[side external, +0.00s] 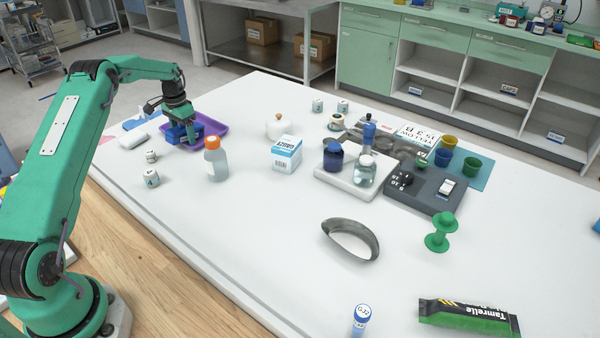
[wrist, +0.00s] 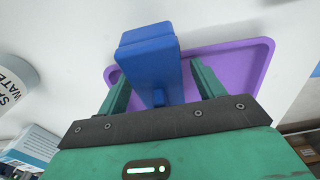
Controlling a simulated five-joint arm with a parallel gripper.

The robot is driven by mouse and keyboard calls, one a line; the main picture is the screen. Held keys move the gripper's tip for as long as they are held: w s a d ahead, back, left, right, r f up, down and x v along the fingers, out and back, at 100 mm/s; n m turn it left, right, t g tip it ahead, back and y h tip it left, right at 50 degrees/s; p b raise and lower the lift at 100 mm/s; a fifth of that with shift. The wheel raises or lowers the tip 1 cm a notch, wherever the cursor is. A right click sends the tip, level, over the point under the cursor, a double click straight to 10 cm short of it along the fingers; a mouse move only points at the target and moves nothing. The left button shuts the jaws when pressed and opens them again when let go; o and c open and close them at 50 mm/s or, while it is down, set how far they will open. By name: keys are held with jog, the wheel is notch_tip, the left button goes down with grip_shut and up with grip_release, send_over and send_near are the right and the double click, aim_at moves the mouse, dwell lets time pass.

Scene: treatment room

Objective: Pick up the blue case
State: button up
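The blue case (side external: 176,135) sits at the purple tray on the left part of the white table. My gripper (side external: 183,122) points down right over it and hides part of it. In the wrist view the blue case (wrist: 150,58) lies between the two green fingers of my gripper (wrist: 158,72). Strips of purple show between the case and each finger, so the fingers look open around it. The case's underside and its contact with the tray are hidden.
The purple tray (side external: 211,129) also shows in the wrist view (wrist: 250,58). A blue-and-white box (side external: 286,155) is farther right.

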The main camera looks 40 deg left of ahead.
jog(key=c, duration=1)
jog(key=shift+c, duration=0.2)
jog(key=shift+r, duration=0.1)
jog(key=shift+r, duration=0.45)
notch_tip(320, 180, up, 3)
jog(key=shift+f, duration=0.1)
jog(key=d+r, duration=0.7)
jog(key=d, duration=0.4)
jog(key=shift+w+d, duration=0.35)
jog(key=shift+w, duration=0.05)
